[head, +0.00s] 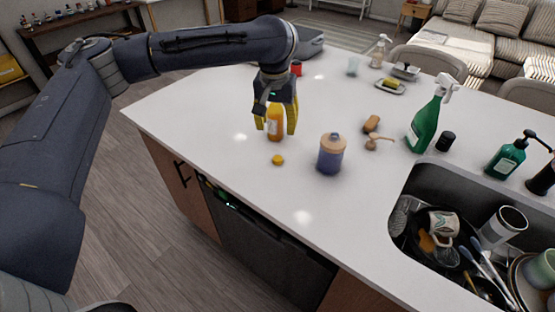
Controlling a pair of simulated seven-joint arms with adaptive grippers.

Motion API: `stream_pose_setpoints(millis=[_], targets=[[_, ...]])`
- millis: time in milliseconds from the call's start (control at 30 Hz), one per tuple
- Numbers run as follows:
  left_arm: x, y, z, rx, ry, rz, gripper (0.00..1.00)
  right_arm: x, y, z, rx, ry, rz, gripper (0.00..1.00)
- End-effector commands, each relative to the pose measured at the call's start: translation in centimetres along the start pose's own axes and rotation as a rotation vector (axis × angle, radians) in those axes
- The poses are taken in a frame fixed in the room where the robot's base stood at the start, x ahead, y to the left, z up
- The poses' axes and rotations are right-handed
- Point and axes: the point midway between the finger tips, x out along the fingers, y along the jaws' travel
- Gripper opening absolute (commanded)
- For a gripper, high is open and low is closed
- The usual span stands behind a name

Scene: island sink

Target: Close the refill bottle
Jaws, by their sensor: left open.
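A small orange bottle (275,121) with a pale label stands upright on the white island counter. My left gripper (275,127) comes down over it from above. Its yellow fingers are open, one on each side of the bottle; I cannot tell whether they touch it. The bottle's top is hidden by the gripper. A small orange-yellow cap (278,160) lies on the counter just in front of the bottle, apart from it. My right gripper is not in view.
A purple jar with a peach lid (331,155) stands to the right of the cap. A sink full of dishes (405,205) is at the right. The counter's left part is clear.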

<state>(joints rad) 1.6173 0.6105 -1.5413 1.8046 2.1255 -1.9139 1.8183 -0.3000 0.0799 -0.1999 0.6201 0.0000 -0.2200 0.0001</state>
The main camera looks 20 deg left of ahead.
Motion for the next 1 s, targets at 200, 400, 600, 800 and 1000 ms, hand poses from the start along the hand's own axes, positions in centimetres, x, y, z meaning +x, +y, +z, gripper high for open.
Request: stream_pose_setpoints(millis=[200,400,600,800,1000], targets=[[3.7,0.0,0.1,0.000,-0.005,0.001,0.54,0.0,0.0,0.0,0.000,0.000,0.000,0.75],[6.8,0.0,0.1,-0.001,-0.004,0.001,0.54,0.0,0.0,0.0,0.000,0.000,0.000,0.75],[9.1,0.0,0.1,0.000,-0.003,0.001,0.54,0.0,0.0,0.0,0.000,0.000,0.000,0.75],[10.1,0.0,0.0,0.000,0.000,0.001,0.54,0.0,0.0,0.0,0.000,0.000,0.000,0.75],[10.3,0.0,0.0,0.000,0.000,0.000,0.54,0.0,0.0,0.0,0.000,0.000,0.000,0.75]])
